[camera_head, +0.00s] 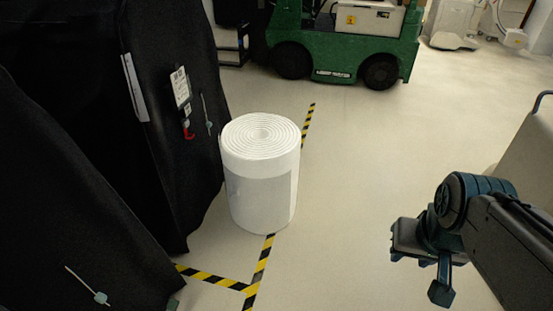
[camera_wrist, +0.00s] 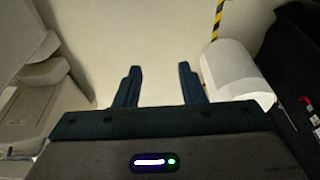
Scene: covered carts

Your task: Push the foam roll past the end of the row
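The white foam roll (camera_head: 260,185) stands upright on the floor, its spiral end facing up. It stands beside the black covered carts, over the yellow-and-black floor tape. In the wrist view the roll (camera_wrist: 235,75) is at the right, beyond the fingers. The row of black covered carts (camera_head: 165,130) fills the left of the head view, and its dark cover (camera_wrist: 295,65) shows at the wrist view's right edge. My gripper (camera_wrist: 158,80) is open, with two dark fingers apart and bare floor between them. In the head view my gripper (camera_head: 425,270) is right of the roll, clear of it.
Yellow-and-black tape (camera_head: 259,265) marks the floor below and beyond the roll. A green vehicle (camera_head: 340,45) stands at the back. A beige object (camera_head: 530,150) is at the right edge. Open floor lies between the roll and my arm, and behind the roll up to the vehicle.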

